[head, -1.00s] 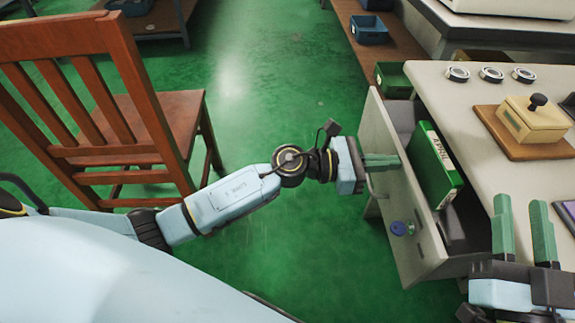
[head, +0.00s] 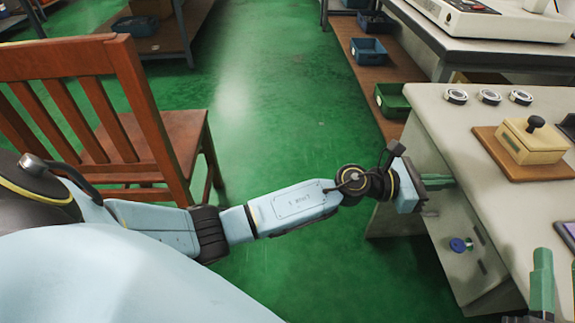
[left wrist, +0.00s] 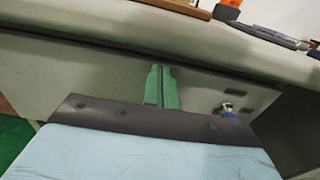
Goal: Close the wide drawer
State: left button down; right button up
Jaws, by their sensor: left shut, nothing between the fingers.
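The wide drawer's pale front (head: 450,222) now sits flush or nearly flush with the desk; I cannot tell if a thin gap is left. A blue knob or lock (head: 461,244) is on it. Its inside and the green binder are out of sight. My left gripper (head: 452,181) is shut and empty, its green fingers against or just at the drawer front; the left wrist view shows the fingers together (left wrist: 162,85) before the front panel (left wrist: 95,85). The handle is hidden. My right gripper (head: 558,272) is partly cut off at the lower right, its fingers apart.
The desk top (head: 440,115) holds several bearing rings (head: 489,97) and a beige box with a black knob (head: 536,140) on a wooden board. A wooden chair (head: 180,140) stands at left. Green floor (head: 270,130) is clear between chair and desk.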

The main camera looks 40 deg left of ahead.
pick_arm(q)
jog(key=shift+w+d+r, duration=0.1)
jog(key=shift+d+r, duration=0.1)
jog(key=shift+r, duration=0.15)
pick_arm(e)
jog(key=shift+s, duration=0.1)
pick_arm(q)
jog(key=shift+a, duration=0.1)
